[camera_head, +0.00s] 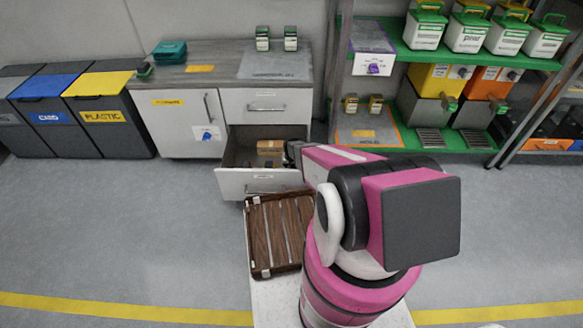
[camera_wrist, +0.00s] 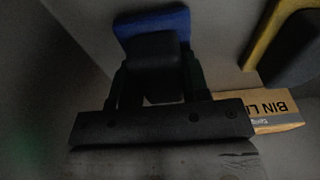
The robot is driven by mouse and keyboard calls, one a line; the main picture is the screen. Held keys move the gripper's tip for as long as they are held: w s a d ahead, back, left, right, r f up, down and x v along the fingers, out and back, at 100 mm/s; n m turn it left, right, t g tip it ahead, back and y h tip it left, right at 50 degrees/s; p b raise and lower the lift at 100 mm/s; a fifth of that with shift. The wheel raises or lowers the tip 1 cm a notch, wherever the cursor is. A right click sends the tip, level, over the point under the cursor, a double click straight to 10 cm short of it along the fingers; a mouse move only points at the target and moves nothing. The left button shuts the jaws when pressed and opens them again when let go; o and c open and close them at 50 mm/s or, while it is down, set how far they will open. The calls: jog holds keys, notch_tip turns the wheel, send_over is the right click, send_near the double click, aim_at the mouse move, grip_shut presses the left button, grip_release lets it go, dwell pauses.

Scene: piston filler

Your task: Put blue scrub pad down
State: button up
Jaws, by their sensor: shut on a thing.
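The blue scrub pad (camera_wrist: 180,22) shows in the wrist view, a blue slab with a dark block-shaped grip on top. My gripper (camera_wrist: 153,84) is shut on that dark grip, one finger on each side. The pad is over or on the grey floor of the open drawer (camera_head: 232,183); I cannot tell whether it touches. In the head view my gripper (camera_head: 290,152) is at the drawer's right side, mostly hidden behind my arm, and the pad cannot be seen there.
A bin liner box (camera_wrist: 278,123) lies right of my gripper in the drawer. A yellow pad with a dark grip (camera_wrist: 262,35) is at the upper right. The drawer's left part looks free. A brown slatted tray (camera_head: 279,232) is in front of the drawer.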

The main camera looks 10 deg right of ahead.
jog(key=shift+f, duration=0.15)
jog(key=o, duration=0.8)
jog(key=shift+o, duration=0.2)
jog(key=s+r, duration=0.3)
jog(key=r, duration=1.3)
jog(key=s+r+n, duration=0.1)
jog(key=s+r, duration=0.8)
jog(key=r, duration=0.4)
jog(key=s+r+n+g, duration=0.1)
jog(key=s+r, duration=0.9)
jog(key=r, duration=0.3)
jog(key=shift+r, duration=0.15)
